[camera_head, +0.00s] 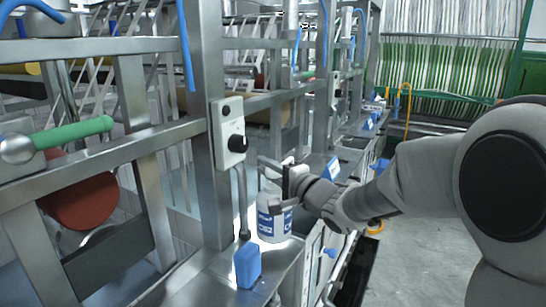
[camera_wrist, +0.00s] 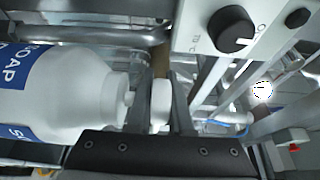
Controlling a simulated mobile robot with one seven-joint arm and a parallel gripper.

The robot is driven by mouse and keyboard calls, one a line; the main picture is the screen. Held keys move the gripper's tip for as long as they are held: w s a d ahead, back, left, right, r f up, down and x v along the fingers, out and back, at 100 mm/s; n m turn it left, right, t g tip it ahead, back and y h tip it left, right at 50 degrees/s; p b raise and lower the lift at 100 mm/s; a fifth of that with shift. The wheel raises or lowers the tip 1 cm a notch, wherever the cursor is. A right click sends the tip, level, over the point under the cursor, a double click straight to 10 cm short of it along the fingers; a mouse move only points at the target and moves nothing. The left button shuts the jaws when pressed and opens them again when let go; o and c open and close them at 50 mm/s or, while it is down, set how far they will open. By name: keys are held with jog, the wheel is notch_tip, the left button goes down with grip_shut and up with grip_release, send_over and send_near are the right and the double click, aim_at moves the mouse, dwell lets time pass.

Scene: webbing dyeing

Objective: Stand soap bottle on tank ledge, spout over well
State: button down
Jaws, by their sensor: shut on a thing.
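The soap bottle (camera_head: 274,222) is white with a blue label and stands upright at the metal tank ledge (camera_head: 207,285) in the head view. I cannot tell whether its base touches the ledge. My gripper (camera_head: 284,186) is at the bottle's top, shut on its neck or pump. In the wrist view the bottle (camera_wrist: 70,85) lies across the left side, with part of the word SOAP readable. The dark fingers (camera_wrist: 160,95) are around its narrow top, with a white pump part between them. The spout's direction and the well are not clear.
A control box (camera_head: 229,132) with a black knob is on the steel post just left of the bottle; its knob (camera_wrist: 231,28) is close in the wrist view. A blue block (camera_head: 247,266) and a thin upright rod (camera_head: 243,205) stand beside the bottle. Floor is open at right.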

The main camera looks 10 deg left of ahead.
aim_at(266, 185)
jog(key=shift+s, duration=0.3)
jog(key=shift+f+b, duration=0.5)
jog(key=shift+f, duration=1.65)
jog(key=c, duration=0.8)
grip_release()
jog(key=shift+f, duration=0.15)
